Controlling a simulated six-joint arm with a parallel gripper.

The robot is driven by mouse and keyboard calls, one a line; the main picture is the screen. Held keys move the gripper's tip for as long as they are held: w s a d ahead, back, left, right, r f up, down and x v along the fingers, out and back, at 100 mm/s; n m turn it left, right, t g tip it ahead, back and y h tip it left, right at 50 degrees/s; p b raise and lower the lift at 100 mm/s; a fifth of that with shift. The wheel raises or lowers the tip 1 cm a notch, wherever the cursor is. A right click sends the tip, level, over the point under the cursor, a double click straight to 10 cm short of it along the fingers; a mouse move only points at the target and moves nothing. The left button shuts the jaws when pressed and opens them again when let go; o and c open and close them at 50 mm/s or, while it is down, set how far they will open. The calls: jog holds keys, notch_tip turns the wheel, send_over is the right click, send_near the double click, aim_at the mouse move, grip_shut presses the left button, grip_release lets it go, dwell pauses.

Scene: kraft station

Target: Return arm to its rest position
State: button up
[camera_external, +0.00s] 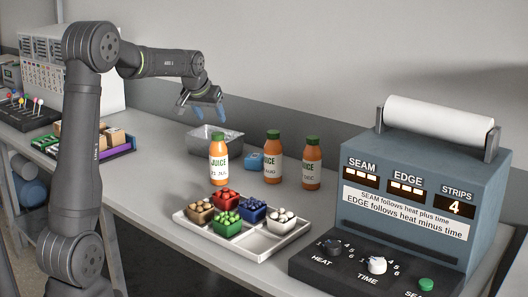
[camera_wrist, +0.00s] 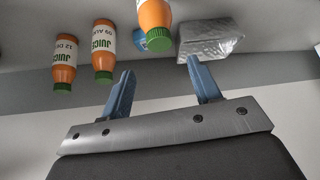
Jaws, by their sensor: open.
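My gripper (camera_external: 205,108) hangs in the air above the back of the bench in the external view, over the silver foil pan (camera_external: 226,146) and above the juice bottles. In the wrist view, the two blue fingers of my gripper (camera_wrist: 160,88) stand well apart with nothing between them. The gripper is open and touches nothing. My arm is raised and bent, reaching to the right from its base at the left.
Orange juice bottles (camera_external: 272,157) stand mid-bench. A white tray (camera_external: 262,253) holds several small colored boxes in front of them. A blue-grey sealing machine (camera_external: 345,215) stands at right. A green-and-purple tray (camera_external: 125,148) lies at left. The air around the gripper is clear.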

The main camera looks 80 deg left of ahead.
aim_at(218, 133)
jog(key=x, duration=1.2)
jog(key=shift+s+d, duration=0.1)
notch_tip(218, 133, up, 5)
jog(key=shift+d, duration=0.2)
jog(key=w+d+r, duration=0.6)
jog(key=d+r, duration=0.1)
jog(key=d, duration=0.3)
jog(key=w+d+f+m+t+h, duration=0.15)
jog(key=w+d+m, duration=0.35)
jog(key=w+d, duration=0.55)
jog(key=w+d+m+t+h, duration=0.25)
jog(key=w+d+m, duration=0.35)
jog(key=w, duration=0.8)
notch_tip(218, 133, down, 10)
jog(key=d, duration=0.1)
jog(key=shift+s+n+g+h, duration=0.25)
jog(key=shift+n+g+h, duration=0.05)
